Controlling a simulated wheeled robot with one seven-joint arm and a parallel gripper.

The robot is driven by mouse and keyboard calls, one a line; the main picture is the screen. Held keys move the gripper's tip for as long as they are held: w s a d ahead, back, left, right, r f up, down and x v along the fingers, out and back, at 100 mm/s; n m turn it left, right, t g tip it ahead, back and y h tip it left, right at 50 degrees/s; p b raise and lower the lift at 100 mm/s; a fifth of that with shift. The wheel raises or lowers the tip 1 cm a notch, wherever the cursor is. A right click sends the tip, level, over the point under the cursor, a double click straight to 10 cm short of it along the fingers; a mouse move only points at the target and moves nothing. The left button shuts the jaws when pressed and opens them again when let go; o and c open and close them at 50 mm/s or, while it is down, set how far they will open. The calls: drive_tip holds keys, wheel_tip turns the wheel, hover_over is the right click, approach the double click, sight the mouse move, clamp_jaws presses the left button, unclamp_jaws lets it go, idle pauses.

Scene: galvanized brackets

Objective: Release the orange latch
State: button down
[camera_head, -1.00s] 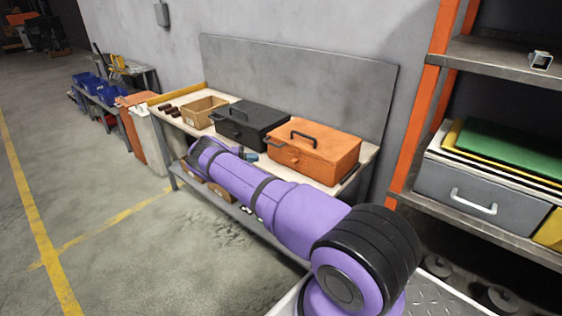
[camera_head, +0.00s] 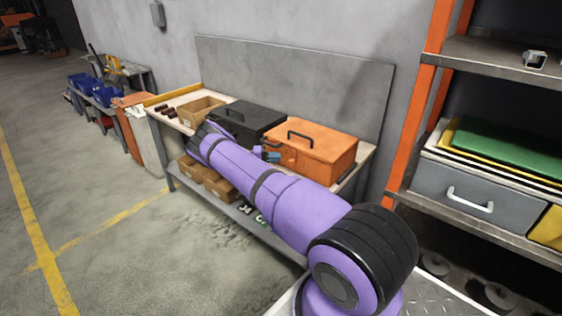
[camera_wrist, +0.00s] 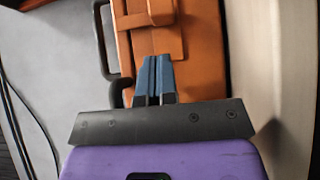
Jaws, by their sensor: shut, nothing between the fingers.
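The orange toolbox (camera_head: 322,152) sits closed on the bench, with a dark handle (camera_head: 301,136) on its lid. In the wrist view the orange toolbox (camera_wrist: 205,55) fills the upper middle, and a raised orange piece (camera_wrist: 162,14), which looks like the latch, shows at the top. My gripper (camera_head: 272,155) is beside the toolbox's left front in the head view. In the wrist view its blue fingers (camera_wrist: 155,62) are pressed together, empty, pointing toward the raised piece. The fingertips lie over the orange surface; I cannot tell whether they touch it.
A black toolbox (camera_head: 247,122) stands just left of the orange one, with an open cardboard box (camera_head: 200,110) beyond it. A grey back panel (camera_head: 300,85) rises behind the bench. Cartons (camera_head: 218,185) sit on the lower shelf. An orange-posted rack (camera_head: 428,100) stands right.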

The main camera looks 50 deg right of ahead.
sight(289, 164)
drive_tip(key=shift+s, duration=1.65)
drive_tip(key=shift+s+d, duration=0.15)
drive_tip(key=shift+s, duration=1.9)
